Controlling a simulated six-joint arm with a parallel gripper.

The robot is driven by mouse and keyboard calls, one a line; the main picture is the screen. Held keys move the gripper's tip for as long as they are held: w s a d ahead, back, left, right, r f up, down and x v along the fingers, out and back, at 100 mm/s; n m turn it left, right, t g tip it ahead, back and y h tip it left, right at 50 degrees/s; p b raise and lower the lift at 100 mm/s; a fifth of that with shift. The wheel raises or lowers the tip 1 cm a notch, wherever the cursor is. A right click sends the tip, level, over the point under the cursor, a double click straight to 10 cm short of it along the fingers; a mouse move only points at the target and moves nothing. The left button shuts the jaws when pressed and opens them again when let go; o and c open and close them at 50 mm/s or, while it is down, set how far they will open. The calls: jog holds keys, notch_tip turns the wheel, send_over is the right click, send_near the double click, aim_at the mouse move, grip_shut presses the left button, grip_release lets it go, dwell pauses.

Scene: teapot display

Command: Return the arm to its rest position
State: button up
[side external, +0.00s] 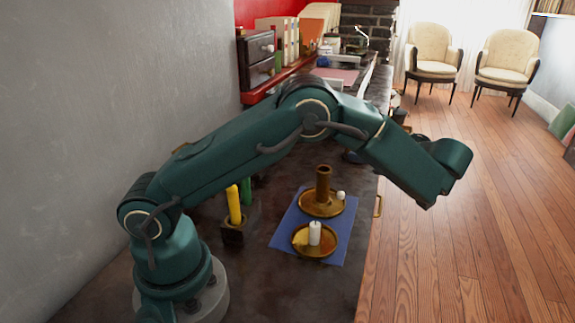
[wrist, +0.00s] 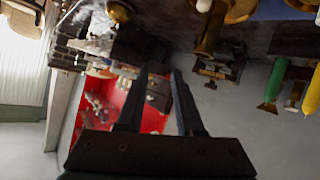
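My green arm stretches over the dark table (side external: 280,290) in the side view, raised above it, with its wrist end out past the table's right edge. The fingers of my gripper (wrist: 160,72) show in the wrist view. They stand apart with nothing between them, so the gripper is open and empty. In the side view the fingers cannot be made out behind the wrist. The wrist view is tilted, with the table things along its top and right.
A blue mat (side external: 283,236) bears a brass dish (side external: 314,250) with a white candle (side external: 315,233) and a brass candlestick (side external: 323,185). A yellow candle (side external: 234,204) and a green candle (side external: 246,191) stand near my arm. A grey wall (side external: 90,110) is left; open floor is right.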

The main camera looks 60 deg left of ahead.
jog(key=w+a+r+m+t+h, duration=0.15)
jog(key=r+t, duration=0.35)
jog(key=r, duration=0.5)
jog(key=w+r+m+t+h, duration=0.1)
jog(key=w+r+t, duration=0.3)
jog(key=r, duration=0.6)
jog(key=s+d+r+m+t+h, duration=0.6)
jog(key=d+r+m+t+h, duration=0.1)
jog(key=d+r+m, duration=0.1)
jog(key=s+d+f+m+g+h, duration=0.45)
jog(key=s+d+f+m, duration=0.2)
jog(key=s+f, duration=0.25)
jog(key=s+a+f+m+g+y, duration=0.1)
jog(key=s+a+f+m+g, duration=0.1)
jog(key=s+f+g, duration=0.6)
jog(key=s+a+f, duration=0.1)
jog(key=s+f, duration=0.4)
jog(key=f, duration=0.4)
jog(key=shift+s, duration=0.15)
